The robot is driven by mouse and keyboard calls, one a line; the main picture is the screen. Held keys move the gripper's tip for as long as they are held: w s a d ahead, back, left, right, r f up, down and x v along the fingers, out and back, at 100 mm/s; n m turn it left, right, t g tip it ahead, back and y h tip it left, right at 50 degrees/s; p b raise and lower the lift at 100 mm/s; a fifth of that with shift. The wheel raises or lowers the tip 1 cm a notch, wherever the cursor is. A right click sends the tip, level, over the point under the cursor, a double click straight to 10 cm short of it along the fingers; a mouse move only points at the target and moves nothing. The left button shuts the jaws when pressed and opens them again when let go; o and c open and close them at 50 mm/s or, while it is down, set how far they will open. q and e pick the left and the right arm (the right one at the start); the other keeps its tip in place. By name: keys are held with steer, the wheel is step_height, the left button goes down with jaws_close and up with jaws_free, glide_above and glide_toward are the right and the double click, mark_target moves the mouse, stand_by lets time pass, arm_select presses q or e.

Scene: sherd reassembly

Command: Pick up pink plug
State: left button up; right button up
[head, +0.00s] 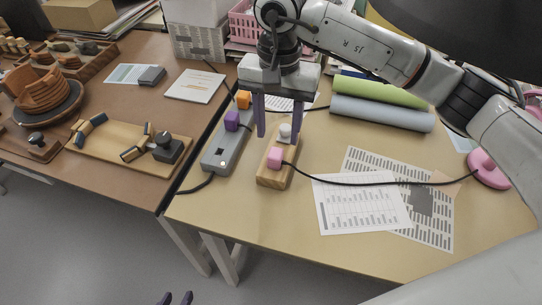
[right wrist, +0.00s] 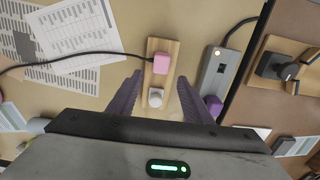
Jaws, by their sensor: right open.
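The pink plug (head: 275,158) sits on the near end of a wooden block (head: 266,180), with a black cable running right from it. It also shows in the right wrist view (right wrist: 161,63). A white knob-like piece (head: 285,131) stands on the block's far end and shows in the right wrist view (right wrist: 155,98). My right gripper (head: 279,138) is open and empty above the block. Its fingers (right wrist: 156,80) straddle the block in the wrist view, with the pink plug just beyond the tips. My left gripper (head: 175,298) shows only as two separated fingertips at the bottom edge, away from the table.
A grey power strip (head: 221,154) with a purple plug (head: 232,120) and an orange plug (head: 243,99) lies left of the block. Printed sheets (head: 358,205) lie right, under the cable, which reaches a pink round base (head: 489,170). Rolls (head: 382,113) lie behind.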

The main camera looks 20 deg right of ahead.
mark_target(276, 150)
steer(key=f, duration=0.6)
steer(key=shift+s+a+f+p, duration=0.2)
steer(key=shift+f+p, duration=0.05)
steer(key=shift+p, duration=0.05)
steer(key=shift+c, duration=0.4)
steer(key=c, duration=1.1)
